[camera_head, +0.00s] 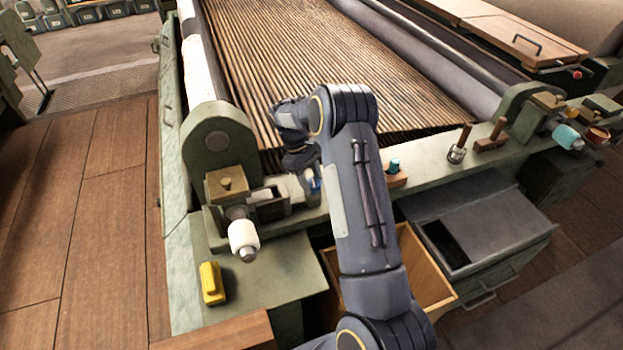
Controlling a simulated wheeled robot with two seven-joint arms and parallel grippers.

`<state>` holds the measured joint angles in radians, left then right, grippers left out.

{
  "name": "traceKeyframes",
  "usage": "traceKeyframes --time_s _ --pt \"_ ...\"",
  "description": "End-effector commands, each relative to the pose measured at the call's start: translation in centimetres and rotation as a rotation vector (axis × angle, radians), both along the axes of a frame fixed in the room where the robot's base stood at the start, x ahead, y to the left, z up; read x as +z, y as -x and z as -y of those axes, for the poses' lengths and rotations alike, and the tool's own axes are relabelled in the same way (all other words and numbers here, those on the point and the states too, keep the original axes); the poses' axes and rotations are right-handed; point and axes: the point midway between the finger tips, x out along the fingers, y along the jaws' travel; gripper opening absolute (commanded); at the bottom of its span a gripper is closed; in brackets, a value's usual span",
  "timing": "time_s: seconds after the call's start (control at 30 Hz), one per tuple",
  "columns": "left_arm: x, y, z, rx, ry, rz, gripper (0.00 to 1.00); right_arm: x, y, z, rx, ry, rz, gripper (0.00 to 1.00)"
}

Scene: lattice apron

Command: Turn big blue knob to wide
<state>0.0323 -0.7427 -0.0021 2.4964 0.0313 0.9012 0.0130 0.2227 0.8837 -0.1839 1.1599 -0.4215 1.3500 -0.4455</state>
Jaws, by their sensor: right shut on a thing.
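The blue knob (314,184) stands on the green front rail of the machine, left of my right forearm. Only a narrow part of it shows. My right gripper (307,170) points down over it and is shut on it; the fingertips are mostly hidden by my own wrist and arm. Any marking for wide around the knob cannot be made out. My left gripper is not in view.
A smaller teal knob (393,165) stands right of my forearm, and a teal roller handle (567,137) is at far right. A white handle (243,238) and a yellow block (212,283) are at left. An open wooden drawer (428,273) lies below.

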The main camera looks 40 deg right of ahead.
Motion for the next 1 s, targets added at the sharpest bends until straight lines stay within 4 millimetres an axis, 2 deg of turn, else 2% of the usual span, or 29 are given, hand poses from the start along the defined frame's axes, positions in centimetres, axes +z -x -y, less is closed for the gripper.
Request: traceKeyframes --time_s 0.63,0.67,0.8,1.0 --pt "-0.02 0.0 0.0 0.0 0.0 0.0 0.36 -0.09 0.05 -0.07 0.048 -0.001 -0.001 0.2" --pt "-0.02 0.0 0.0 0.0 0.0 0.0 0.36 -0.09 0.05 -0.07 0.047 -0.001 -0.001 0.47" --pt "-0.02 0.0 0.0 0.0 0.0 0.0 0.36 -0.07 0.03 -0.05 0.047 -0.001 -0.001 0.65" --pt "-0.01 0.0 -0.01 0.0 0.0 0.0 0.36 -0.03 0.03 -0.04 0.047 0.0 0.0 0.65"
